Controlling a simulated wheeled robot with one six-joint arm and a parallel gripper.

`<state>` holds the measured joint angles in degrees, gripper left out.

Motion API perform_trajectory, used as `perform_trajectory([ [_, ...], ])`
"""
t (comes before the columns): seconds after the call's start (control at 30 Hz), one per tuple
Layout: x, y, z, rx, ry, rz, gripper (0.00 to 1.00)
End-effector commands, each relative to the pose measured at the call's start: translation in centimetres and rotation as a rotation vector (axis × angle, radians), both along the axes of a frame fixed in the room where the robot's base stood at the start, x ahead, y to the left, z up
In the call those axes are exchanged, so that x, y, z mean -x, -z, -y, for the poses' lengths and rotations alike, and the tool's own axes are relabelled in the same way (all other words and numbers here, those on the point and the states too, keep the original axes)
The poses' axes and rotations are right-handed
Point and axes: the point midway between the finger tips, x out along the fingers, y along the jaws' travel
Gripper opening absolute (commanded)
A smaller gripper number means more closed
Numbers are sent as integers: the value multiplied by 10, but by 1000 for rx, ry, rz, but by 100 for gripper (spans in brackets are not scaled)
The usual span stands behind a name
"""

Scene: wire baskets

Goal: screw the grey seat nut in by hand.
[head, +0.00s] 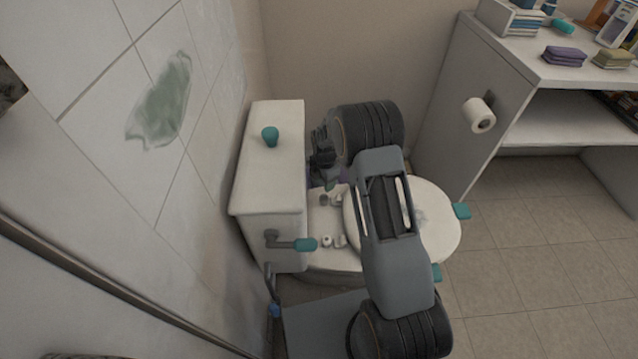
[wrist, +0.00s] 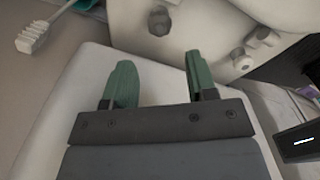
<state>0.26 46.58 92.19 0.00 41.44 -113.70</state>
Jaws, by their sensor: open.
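A white toilet seat lid (head: 438,215) and its cistern (head: 268,165) stand below my arm. Small grey and white hinge pieces (head: 327,240) sit between lid and cistern. In the wrist view, a grey nut-like piece (wrist: 159,21) shows on a white surface at the top, with more grey pieces (wrist: 240,59) to its right. I cannot tell which is the seat nut. My gripper (wrist: 160,82) has green fingertips, spread apart with nothing between them. The grey pieces lie beyond the fingertips, apart from them. My arm hides part of the toilet in the head view.
A tiled wall is close on the left. A shelf unit with a paper roll (head: 479,115) stands right. The floor (head: 540,260) at right is clear.

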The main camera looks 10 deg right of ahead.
Motion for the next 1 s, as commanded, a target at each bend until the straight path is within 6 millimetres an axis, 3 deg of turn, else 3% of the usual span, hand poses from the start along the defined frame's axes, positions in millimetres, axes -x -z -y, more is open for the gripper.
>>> perform_trajectory([
  [0.17,0,1,0,-1,-142,5,52],
  [0.37,0,6,-1,0,-183,4,52],
  [1.0,0,56,-1,0,-180,4,52],
])
